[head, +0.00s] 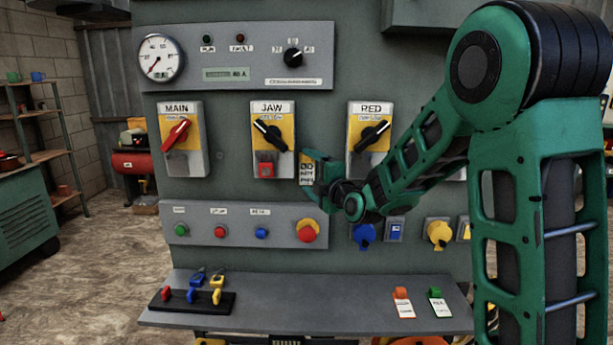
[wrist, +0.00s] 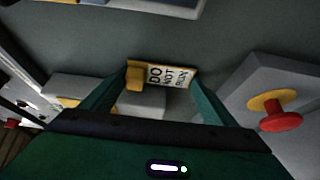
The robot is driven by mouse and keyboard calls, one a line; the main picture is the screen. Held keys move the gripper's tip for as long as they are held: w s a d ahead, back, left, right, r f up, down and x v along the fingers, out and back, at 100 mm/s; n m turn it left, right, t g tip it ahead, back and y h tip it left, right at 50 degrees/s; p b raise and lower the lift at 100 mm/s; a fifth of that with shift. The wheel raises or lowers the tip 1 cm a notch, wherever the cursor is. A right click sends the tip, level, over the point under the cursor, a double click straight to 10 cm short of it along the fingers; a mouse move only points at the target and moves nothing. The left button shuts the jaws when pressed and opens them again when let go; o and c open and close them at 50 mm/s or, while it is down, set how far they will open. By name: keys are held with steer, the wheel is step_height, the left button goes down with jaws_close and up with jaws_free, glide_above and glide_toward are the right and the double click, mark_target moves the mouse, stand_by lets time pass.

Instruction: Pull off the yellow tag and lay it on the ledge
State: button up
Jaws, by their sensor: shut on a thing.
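The yellow tag (head: 306,173), with a white face reading "DO NOT RUN", is in my gripper (head: 322,178), just right of the JAW switch (head: 271,135). In the wrist view the tag (wrist: 172,76) lies across the fingertips of my gripper (wrist: 150,88), its yellow block at the left. My gripper is shut on it. The tag appears clear of the JAW switch, in front of the grey panel. The ledge (head: 290,313) runs along the panel's foot, below my gripper.
A black rack (head: 225,302) with red, blue and yellow locks stands at the ledge's left. An orange-topped tag (head: 403,302) and a green-topped tag (head: 438,302) lie at its right. The ledge's middle is clear. A button box (head: 245,225) with a red mushroom button (head: 307,231) juts out above it.

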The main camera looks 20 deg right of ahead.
steer(key=shift+s+f, duration=0.1)
steer(key=s, duration=0.1)
steer(key=s+a, duration=0.1)
steer(key=s, duration=0.2)
steer(key=shift+s+a, duration=0.3)
stand_by(0.6)
